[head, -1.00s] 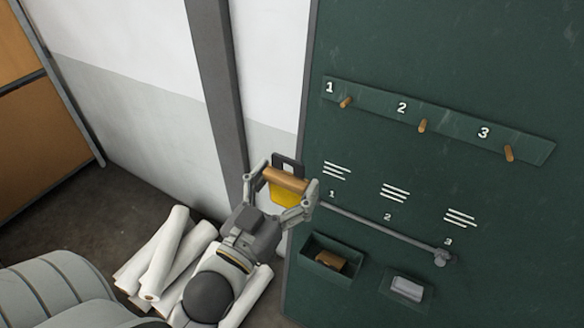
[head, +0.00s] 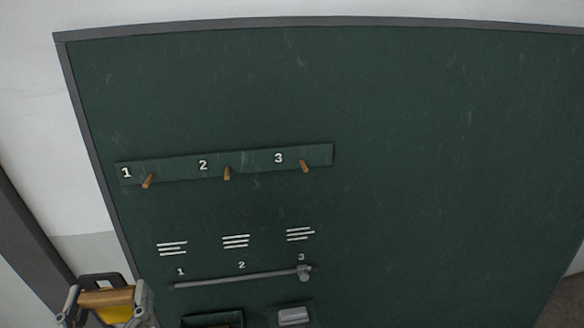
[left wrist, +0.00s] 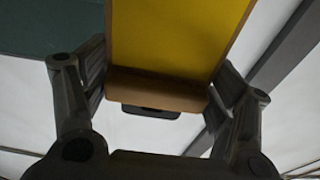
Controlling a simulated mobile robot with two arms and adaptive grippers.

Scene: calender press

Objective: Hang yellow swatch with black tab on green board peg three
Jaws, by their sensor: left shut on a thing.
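My left gripper (head: 106,299) is at the lower left of the head view, shut on the yellow swatch (head: 116,314) by its wooden bar (head: 105,298). A black tab (head: 100,281) with an opening stands above the bar. In the left wrist view the yellow swatch (left wrist: 178,35) fills the top middle, with the tab (left wrist: 151,111) beyond the bar. The green board (head: 430,130) fills most of the head view. Peg three (head: 304,166) is bare, at the right of the peg strip, up and right of the gripper. My right gripper is not in view.
Bare pegs one (head: 148,181) and two (head: 227,174) share the strip (head: 320,155). Below are white line marks, a grey rail (head: 235,278), a dark bin (head: 212,320) and a grey block (head: 293,315). A dark post (head: 30,255) stands left. The board's right side is clear.

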